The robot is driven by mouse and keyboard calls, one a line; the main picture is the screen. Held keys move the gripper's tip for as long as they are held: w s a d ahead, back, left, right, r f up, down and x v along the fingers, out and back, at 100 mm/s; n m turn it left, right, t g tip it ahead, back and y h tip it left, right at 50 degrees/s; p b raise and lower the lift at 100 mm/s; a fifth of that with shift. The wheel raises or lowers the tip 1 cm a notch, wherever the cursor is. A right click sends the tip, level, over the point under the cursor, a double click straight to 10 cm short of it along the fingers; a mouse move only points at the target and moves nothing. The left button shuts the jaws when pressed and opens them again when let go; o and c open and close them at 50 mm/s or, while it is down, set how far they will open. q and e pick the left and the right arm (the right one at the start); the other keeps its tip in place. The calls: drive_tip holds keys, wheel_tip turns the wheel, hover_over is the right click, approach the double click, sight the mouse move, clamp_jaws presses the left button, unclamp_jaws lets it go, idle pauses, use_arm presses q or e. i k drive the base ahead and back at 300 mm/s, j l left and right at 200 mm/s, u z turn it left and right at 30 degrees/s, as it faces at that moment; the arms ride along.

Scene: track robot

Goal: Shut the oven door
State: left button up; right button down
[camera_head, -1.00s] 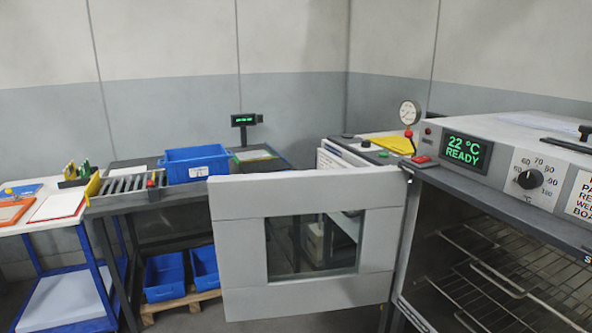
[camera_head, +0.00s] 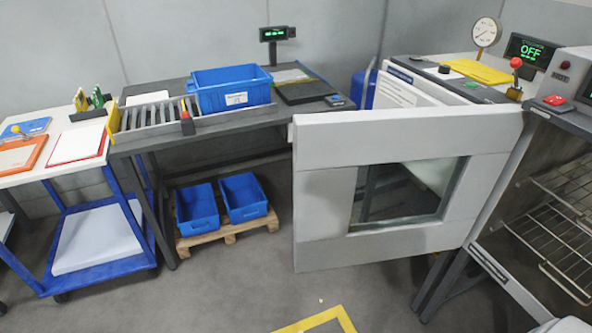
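The oven door (camera_head: 322,190) is grey with a window in its middle. It stands wide open, swung out to the left from the oven's left front edge. The oven (camera_head: 515,270) is at the right edge, cut off by the frame. Its open front shows wire racks (camera_head: 560,235) inside. Neither of my grippers is in view. A pale rounded piece at the bottom right edge is too cut off to tell what it is.
A dark workbench (camera_head: 225,127) with a blue bin (camera_head: 232,97) stands behind the door. A blue-framed cart (camera_head: 110,270) is at the left. Blue bins sit on a pallet (camera_head: 230,232). Grey floor with a yellow marking (camera_head: 318,322) is open in front.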

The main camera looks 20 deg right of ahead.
sight(329, 149)
drive_tip(key=i+j+u, duration=0.25)
drive_tip(key=i, duration=0.2)
drive_tip(key=i+j+u, duration=0.1)
drive_tip(key=i+u, duration=0.2)
drive_tip(key=i, duration=0.15)
drive_tip(key=i+z, duration=0.25)
drive_tip(key=z, duration=0.15)
drive_tip(key=i+z, duration=0.2)
drive_tip(key=z, duration=0.15)
drive_tip(key=i+j+z, duration=0.15)
drive_tip(key=z, duration=0.25)
drive_tip(key=i+z, duration=0.15)
drive_tip(key=z, duration=0.25)
drive_tip(key=i+z, duration=0.15)
drive_tip(key=z, duration=0.3)
drive_tip(key=i+j+z, duration=0.1)
drive_tip(key=z, duration=0.3)
drive_tip(key=i+j+z, duration=0.1)
drive_tip(key=z, duration=0.35)
drive_tip(key=i+j+z, duration=0.1)
drive_tip(key=z, duration=0.3)
drive_tip(key=i+j+z, duration=0.2)
drive_tip(key=z, duration=0.25)
drive_tip(key=i+j+z, duration=0.15)
drive_tip(key=j+z, duration=0.8)
drive_tip(key=i+l, duration=0.05)
drive_tip(key=l, duration=0.05)
